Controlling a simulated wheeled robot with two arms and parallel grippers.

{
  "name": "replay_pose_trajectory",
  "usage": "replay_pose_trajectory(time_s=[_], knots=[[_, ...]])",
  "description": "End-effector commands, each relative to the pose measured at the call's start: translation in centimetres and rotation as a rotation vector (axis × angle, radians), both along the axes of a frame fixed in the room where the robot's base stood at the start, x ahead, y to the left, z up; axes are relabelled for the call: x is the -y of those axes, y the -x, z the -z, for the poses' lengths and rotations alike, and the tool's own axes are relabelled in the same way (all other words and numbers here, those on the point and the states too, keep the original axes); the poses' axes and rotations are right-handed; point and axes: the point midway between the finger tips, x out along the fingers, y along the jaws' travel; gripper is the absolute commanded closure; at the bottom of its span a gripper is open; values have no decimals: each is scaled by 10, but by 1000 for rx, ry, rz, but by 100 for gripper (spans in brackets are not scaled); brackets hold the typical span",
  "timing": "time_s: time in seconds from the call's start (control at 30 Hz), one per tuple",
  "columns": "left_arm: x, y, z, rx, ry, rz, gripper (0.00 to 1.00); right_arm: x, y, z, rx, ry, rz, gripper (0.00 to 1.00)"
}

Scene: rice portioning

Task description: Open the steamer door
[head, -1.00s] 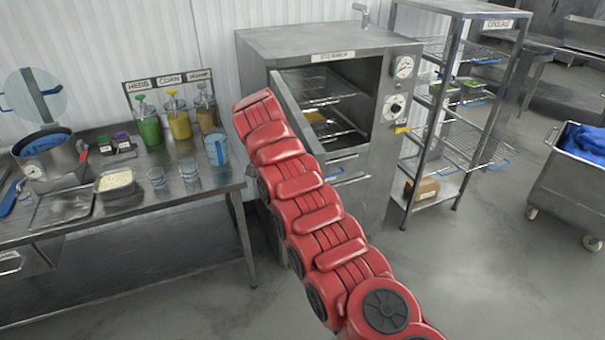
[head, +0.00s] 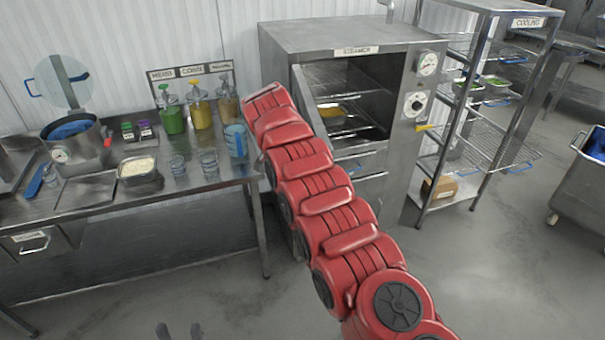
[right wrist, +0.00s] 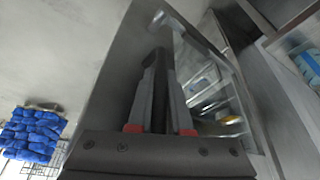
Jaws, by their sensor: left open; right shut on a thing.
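The steamer (head: 352,35) stands at the back centre, a grey metal cabinet with gauges on its right. Its door (head: 303,88) is swung open on the left side, and racks and a yellow-filled pan (head: 331,111) show inside. My red right arm reaches up to the door and hides part of it. My right gripper (right wrist: 160,75) shows in the right wrist view, shut on the door's handle (right wrist: 159,17) beside the grey door panel. The head view hides it. My left gripper (head: 180,331) is open and empty at the bottom edge, above the floor.
A steel table (head: 110,209) on the left holds a pot (head: 78,145), a rice tray (head: 138,171), glasses and sauce bottles. A cooling rack (head: 480,100) stands right of the steamer, with a cart (head: 582,180) further right. The floor in front is clear.

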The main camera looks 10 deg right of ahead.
Motion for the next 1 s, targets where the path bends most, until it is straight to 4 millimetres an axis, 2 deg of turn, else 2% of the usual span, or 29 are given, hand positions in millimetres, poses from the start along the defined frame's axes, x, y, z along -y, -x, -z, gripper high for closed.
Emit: replay_pose_trajectory(time_s=[0.03, 0.2, 0.53, 0.67, 0.77, 0.8, 1.0], knots=[[0, 0, 0, 0, 0, 0, 50, -1, 3, 3, -14, 1, -1, 81], [0, 0, 0, 0, 0, 0, 50, -1, 2, 1, -9, 1, -1, 53], [0, 0, 1, 0, 0, 0, 50, -1, 1, -1, -2, 0, 0, 53], [0, 0, 5, 0, 0, 0, 50, -5, 4, -10, -1, 1, -1, 53], [0, 0, 9, 0, 0, 0, 50, -10, 8, -23, -1, 0, -2, 53], [0, 0, 5, 0, 0, 0, 50, -12, 10, -34, -1, 1, -3, 53], [0, 0, -5, 0, 0, 0, 50, -22, 18, -65, -2, 0, -2, 53]])
